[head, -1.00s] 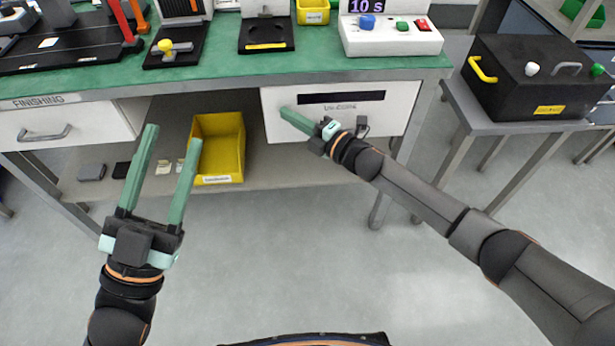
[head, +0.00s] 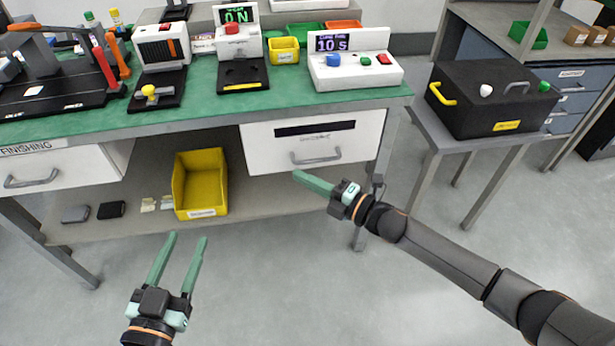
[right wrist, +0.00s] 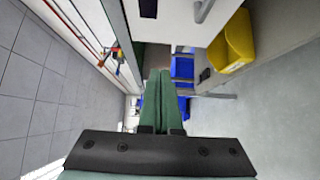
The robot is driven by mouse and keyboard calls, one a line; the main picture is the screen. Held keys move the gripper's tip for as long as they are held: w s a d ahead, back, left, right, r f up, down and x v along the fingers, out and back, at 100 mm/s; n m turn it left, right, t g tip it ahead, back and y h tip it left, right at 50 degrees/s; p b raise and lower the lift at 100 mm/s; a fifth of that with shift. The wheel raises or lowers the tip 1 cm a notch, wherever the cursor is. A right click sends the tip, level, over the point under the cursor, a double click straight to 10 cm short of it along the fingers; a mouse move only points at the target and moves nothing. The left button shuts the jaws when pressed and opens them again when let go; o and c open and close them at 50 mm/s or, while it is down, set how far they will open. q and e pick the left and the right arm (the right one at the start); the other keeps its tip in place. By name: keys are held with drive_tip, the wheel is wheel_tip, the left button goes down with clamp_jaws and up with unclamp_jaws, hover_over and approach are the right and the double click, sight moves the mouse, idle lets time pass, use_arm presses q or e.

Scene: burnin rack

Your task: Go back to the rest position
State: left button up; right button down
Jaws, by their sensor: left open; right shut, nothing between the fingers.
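My left gripper (head: 188,240) is at the lower left of the head view, in front of the workbench and below its lower shelf in the picture. Its two green fingers are apart and nothing is between them. My right gripper (head: 297,175) is in front of the white drawer at the bench's right end, its fingers pointing left. Its fingers are shut with nothing between them; they also show together in the right wrist view (right wrist: 163,100). Neither gripper is seen holding anything.
The workbench (head: 220,108) with a green top carries several devices. A white drawer (head: 360,140) and a yellow bin (head: 200,185) are below. A black box (head: 490,100) stands on a side table at right. The floor (head: 270,300) in front is clear.

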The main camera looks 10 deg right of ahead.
use_arm(q)
drive_tip(key=shift+f, duration=0.4)
use_arm(e)
drive_tip(key=shift+s+d, duration=0.2)
drive_tip(key=shift+s, duration=0.05)
drive_tip(key=s+r+m+t+h, duration=0.3)
drive_tip(key=s+m, duration=0.8)
drive_tip(key=m, duration=0.3)
use_arm(q)
drive_tip(key=s+a+f+n+g+y+p, duration=0.1)
drive_tip(key=s+g+p, duration=0.7)
drive_tip(key=p, duration=1.4)
drive_tip(key=shift+s+a+f+n+y, duration=0.25)
drive_tip(key=shift+s+a+n+y, duration=0.4)
drive_tip(key=shift+n+y, duration=0.25)
use_arm(e)
drive_tip(key=s+d+m+g+h, duration=0.3)
drive_tip(key=s+d+m, duration=0.1)
drive_tip(key=s, duration=0.3)
drive_tip(key=s+d+m+g+h, duration=0.3)
drive_tip(key=s+d+m+h, duration=0.1)
drive_tip(key=s+m, duration=0.3)
drive_tip(key=shift+s+g+h, duration=0.15)
drive_tip(key=shift+g+h, duration=0.15)
